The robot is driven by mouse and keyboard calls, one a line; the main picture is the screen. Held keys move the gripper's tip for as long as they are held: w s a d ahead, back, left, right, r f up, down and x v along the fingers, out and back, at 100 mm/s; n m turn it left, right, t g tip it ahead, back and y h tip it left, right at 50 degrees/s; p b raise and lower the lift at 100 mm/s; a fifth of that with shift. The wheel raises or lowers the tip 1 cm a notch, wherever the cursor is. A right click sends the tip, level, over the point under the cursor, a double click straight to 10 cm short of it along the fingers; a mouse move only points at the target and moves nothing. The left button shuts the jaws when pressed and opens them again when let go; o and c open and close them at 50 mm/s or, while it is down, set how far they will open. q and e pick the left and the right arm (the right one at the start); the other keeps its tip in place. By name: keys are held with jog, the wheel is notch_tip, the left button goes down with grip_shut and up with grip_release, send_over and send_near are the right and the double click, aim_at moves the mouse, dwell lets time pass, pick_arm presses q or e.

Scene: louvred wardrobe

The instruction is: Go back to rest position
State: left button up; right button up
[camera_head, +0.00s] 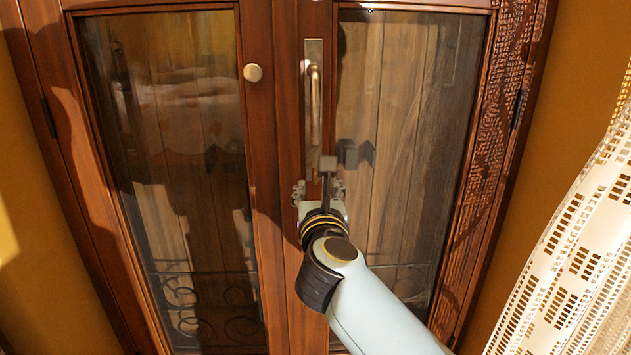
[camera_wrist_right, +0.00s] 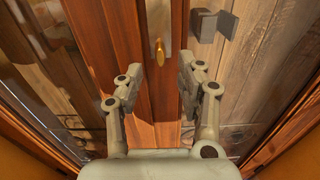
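My right gripper (camera_head: 318,190) is in front of the wardrobe, below the brass bar handle (camera_head: 314,108) of the right door. In the right wrist view my right gripper (camera_wrist_right: 164,76) has its two fingers spread, with nothing between them. The wardrobe's left door (camera_head: 262,220) and right door (camera_head: 480,120) appear closed. My left gripper is not in view.
A round knob (camera_head: 252,73) sits on the left door. Both doors have glass panes with reflections. A white lace curtain (camera_head: 580,250) hangs at the right. A yellow-brown wall (camera_head: 560,110) flanks the wardrobe.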

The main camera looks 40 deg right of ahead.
jog(key=shift+v, duration=0.75)
